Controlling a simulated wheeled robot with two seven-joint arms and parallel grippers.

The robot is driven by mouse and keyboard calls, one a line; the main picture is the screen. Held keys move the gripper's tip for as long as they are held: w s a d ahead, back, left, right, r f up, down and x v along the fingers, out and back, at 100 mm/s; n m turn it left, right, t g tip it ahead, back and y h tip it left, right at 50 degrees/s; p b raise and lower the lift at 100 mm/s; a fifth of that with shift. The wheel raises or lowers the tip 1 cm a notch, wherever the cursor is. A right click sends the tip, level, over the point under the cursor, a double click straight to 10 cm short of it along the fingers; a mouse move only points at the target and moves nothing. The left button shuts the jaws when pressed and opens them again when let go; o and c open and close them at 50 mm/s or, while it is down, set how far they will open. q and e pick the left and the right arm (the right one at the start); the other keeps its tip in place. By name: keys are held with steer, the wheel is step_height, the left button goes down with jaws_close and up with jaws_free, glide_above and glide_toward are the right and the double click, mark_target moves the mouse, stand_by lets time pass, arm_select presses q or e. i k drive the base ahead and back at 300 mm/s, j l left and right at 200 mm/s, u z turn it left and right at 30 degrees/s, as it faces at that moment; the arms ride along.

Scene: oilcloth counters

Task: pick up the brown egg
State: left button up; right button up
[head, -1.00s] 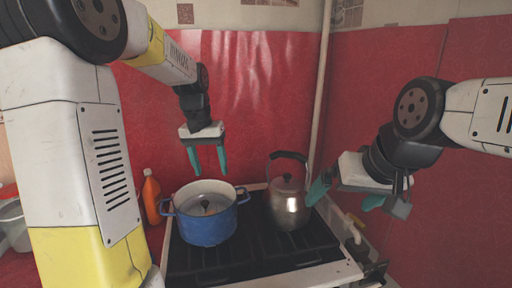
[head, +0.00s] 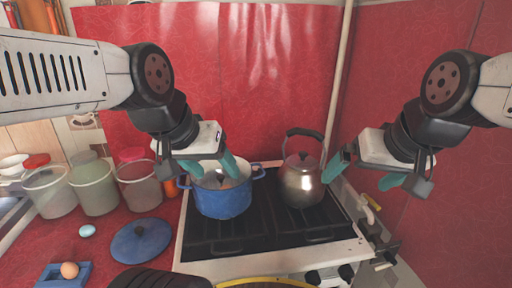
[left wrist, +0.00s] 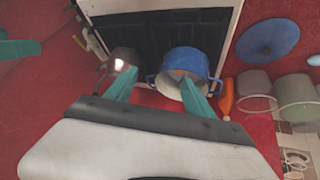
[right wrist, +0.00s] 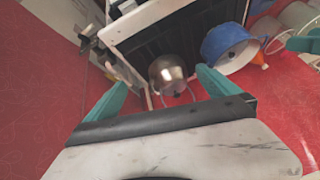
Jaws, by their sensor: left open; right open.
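The brown egg (head: 69,270) sits on a small blue holder (head: 52,280) at the lower left of the head view, on the red counter. My left gripper (head: 214,168) is open and empty, in front of or above the blue pot, well to the right of the egg. My right gripper (head: 366,182) is open and empty, to the right of the kettle. The left wrist view shows the left fingers (left wrist: 155,92) apart. The right wrist view shows the right fingers (right wrist: 157,88) apart. I do not make out the brown egg in either wrist view.
A blue pot (head: 222,202) and a metal kettle (head: 301,184) stand on the black stove (head: 250,237). A blue lid (head: 141,243) and a pale blue egg-like object (head: 87,231) lie on the counter. Several jars (head: 93,190) stand behind them.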

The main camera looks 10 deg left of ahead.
mark_target(69, 270)
steer(key=u, duration=2.2)
